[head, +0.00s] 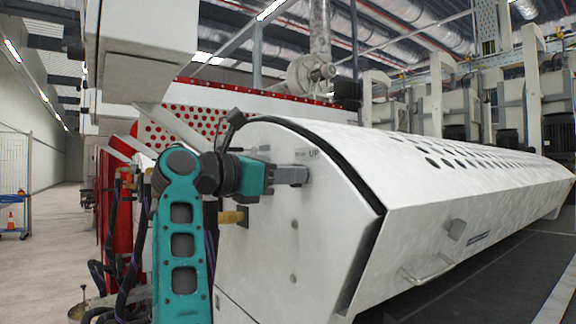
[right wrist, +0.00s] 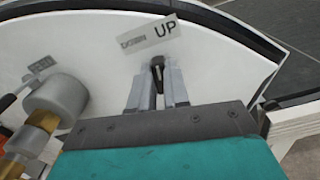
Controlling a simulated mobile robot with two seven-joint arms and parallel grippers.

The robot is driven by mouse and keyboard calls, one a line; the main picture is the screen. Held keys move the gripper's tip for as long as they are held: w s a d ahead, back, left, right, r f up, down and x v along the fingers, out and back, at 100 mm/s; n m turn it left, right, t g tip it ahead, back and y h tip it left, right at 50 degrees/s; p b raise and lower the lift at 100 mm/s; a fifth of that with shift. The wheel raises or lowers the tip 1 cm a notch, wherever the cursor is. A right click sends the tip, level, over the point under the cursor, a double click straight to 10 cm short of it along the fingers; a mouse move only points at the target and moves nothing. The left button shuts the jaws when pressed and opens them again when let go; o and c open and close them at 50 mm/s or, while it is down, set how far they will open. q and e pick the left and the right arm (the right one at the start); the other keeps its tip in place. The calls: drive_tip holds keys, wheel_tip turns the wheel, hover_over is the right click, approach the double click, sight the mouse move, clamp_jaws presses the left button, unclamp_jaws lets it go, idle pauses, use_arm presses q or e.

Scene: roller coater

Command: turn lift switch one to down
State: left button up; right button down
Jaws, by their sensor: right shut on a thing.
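The lift switch (right wrist: 157,72) is a small dark knob on the white end panel, just below a label (right wrist: 148,37) reading "DOWN" and "UP". My right gripper (right wrist: 157,88) is shut on the switch, with one grey finger on each side of it. In the head view my right gripper (head: 303,176) reaches the end panel from the left, just under the "UP" label (head: 313,153). Its fingers hide the switch there. Which way the switch points is hard to tell. My left gripper is not in view.
The white machine cover (head: 440,195) with round holes stretches right, with a handle (head: 428,273) on its front. A brass fitting (head: 232,217) sticks out below my gripper. In the wrist view a grey cylinder (right wrist: 56,100) stands left of the fingers. Open floor (head: 45,260) lies far left.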

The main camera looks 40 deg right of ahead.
use_arm(q)
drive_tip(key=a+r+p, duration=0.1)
drive_tip(key=p, duration=0.1)
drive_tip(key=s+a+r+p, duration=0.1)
drive_tip(key=p, duration=0.1)
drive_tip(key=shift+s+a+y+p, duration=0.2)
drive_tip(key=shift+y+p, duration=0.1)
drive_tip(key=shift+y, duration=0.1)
use_arm(e)
drive_tip(key=n, duration=0.7)
drive_tip(key=shift+w+n, duration=0.15)
drive_tip(key=shift+n, duration=0.15)
drive_tip(key=shift+f+n, duration=0.1)
drive_tip(key=shift+n, duration=0.2)
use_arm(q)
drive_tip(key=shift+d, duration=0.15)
use_arm(e)
drive_tip(key=c, duration=1.1)
unclamp_jaws()
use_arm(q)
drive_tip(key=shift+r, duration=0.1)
